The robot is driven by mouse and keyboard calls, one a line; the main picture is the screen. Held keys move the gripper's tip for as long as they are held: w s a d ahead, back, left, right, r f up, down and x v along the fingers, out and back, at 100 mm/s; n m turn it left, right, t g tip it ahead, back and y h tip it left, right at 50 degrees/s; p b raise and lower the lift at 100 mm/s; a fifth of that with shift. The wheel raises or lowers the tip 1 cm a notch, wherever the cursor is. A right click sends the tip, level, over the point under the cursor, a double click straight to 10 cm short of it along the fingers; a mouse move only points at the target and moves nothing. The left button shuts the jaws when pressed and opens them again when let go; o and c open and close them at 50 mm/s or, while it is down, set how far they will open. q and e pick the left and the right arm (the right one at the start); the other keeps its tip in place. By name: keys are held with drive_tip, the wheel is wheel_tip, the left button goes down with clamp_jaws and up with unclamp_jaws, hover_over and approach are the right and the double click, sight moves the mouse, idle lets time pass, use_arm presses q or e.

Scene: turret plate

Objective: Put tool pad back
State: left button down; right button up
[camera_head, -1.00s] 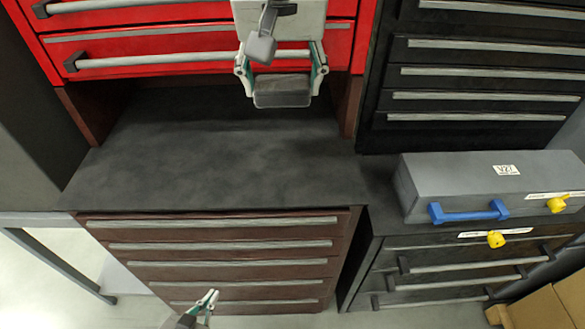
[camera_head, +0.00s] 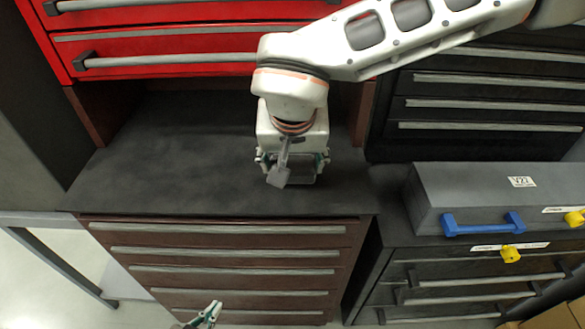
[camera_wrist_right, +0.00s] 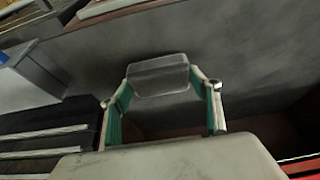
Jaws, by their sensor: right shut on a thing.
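The tool pad, a dark grey block with rounded edges, is between the fingers of my right gripper (camera_wrist_right: 160,82). In the right wrist view the pad (camera_wrist_right: 158,70) spans the gap between the two green-and-white fingers. In the head view the right gripper (camera_head: 293,165) is over the front right part of the dark grey worktop (camera_head: 190,145); its wrist hides most of the pad. I cannot tell whether the pad touches the worktop. My left gripper (camera_head: 212,311) shows only at the bottom edge, low in front of the brown drawers, empty as far as it shows.
A red drawer cabinet (camera_head: 180,45) stands above the worktop at the back. Brown drawers (camera_head: 225,240) are below it. A grey case with a blue handle (camera_head: 484,224) sits on the right, below the black drawers (camera_head: 480,105). The left part of the worktop is clear.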

drive_tip(key=shift+f, duration=0.85)
drive_tip(key=shift+f, duration=0.25)
drive_tip(key=o, duration=1)
drive_tip(key=shift+r, duration=0.1)
drive_tip(key=shift+r, duration=0.55)
drive_tip(key=p+v, duration=0.1)
drive_tip(key=v, duration=1)
drive_tip(key=shift+s, duration=0.15)
